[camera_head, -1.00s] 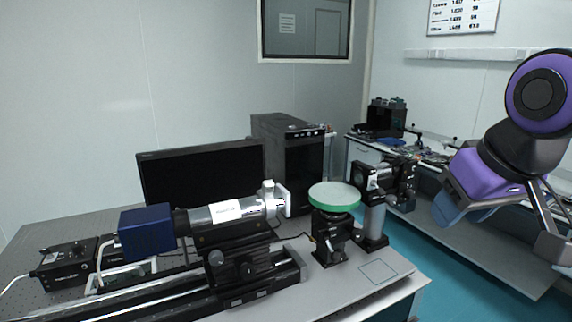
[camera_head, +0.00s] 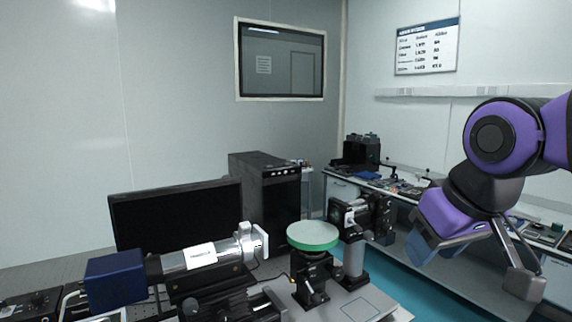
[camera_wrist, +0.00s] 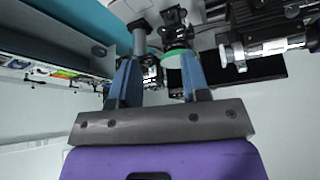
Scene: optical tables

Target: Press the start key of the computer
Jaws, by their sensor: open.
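The computer is a black tower (camera_head: 279,205) standing on the optical table behind the round green-rimmed disc. A row of small light buttons or ports (camera_head: 285,172) shows along its top front edge; which one is the start key is too small to tell. My gripper (camera_head: 474,268) hangs at the right, well apart from the tower, with its fingers spread and nothing between them. In the wrist view my gripper (camera_wrist: 160,64) shows two blue fingers apart. I cannot make out the tower clearly in that view.
A black monitor (camera_head: 175,216) stands left of the tower. In front are a silver cylinder device (camera_head: 200,256) with a blue box, the green-rimmed disc (camera_head: 313,236) on a mount, and a black optical mount (camera_head: 362,215). A side bench (camera_head: 440,255) runs along the right wall.

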